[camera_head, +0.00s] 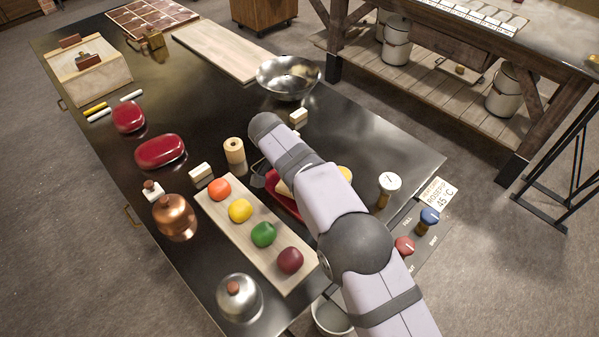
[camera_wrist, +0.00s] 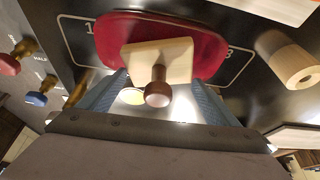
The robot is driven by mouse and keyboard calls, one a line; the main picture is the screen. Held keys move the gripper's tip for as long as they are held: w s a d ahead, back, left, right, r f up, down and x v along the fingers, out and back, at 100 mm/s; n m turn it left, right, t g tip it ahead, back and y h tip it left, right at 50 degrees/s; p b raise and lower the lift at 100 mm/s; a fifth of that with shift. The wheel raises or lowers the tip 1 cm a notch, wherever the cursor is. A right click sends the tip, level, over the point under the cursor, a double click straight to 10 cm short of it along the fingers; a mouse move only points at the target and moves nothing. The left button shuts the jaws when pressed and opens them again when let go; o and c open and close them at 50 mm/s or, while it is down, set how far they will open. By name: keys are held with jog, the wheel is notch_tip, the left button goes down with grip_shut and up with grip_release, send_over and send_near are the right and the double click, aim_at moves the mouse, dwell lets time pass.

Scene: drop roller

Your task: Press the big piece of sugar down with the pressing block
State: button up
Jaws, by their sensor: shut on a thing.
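The pressing block, a pale wooden plate with a brown knob, shows between my fingers in the wrist view (camera_wrist: 180,58). My gripper (camera_wrist: 158,85) is shut on it. A flat, glossy red piece (camera_wrist: 112,40), which looks like the big piece of sugar, lies behind and under the plate, inside a white marked frame. The plate overlaps its middle; whether the two touch cannot be told. In the head view, my arm hides most of this, and only a red edge of the piece (camera_head: 284,206) shows.
Left of my arm is a board (camera_head: 222,213) with several coloured balls. A wooden roller (camera_head: 234,151) stands behind it. Two more red pieces (camera_head: 160,151) lie at the left. A steel bowl (camera_head: 288,77) is at the back. Knobs (camera_head: 390,182) stand at the right.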

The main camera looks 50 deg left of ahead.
jog(key=shift+w+a+f, duration=0.1)
jog(key=shift+a+f, duration=0.05)
jog(key=shift+f, duration=0.1)
jog(key=shift+f+b, duration=0.55)
jog(key=shift+b, duration=0.05)
jog(key=shift+f, duration=0.3)
jog(key=shift+d+f, duration=0.2)
jog(key=shift+d, duration=0.05)
dwell(1.2)
jog(key=shift+r, duration=0.1)
jog(key=shift+a+r+p, duration=0.2)
jog(key=shift+r+p, duration=0.35)
jog(key=shift+r, duration=0.5)
jog(key=shift+r+p, duration=1.55)
jog(key=shift+r, duration=1.15)
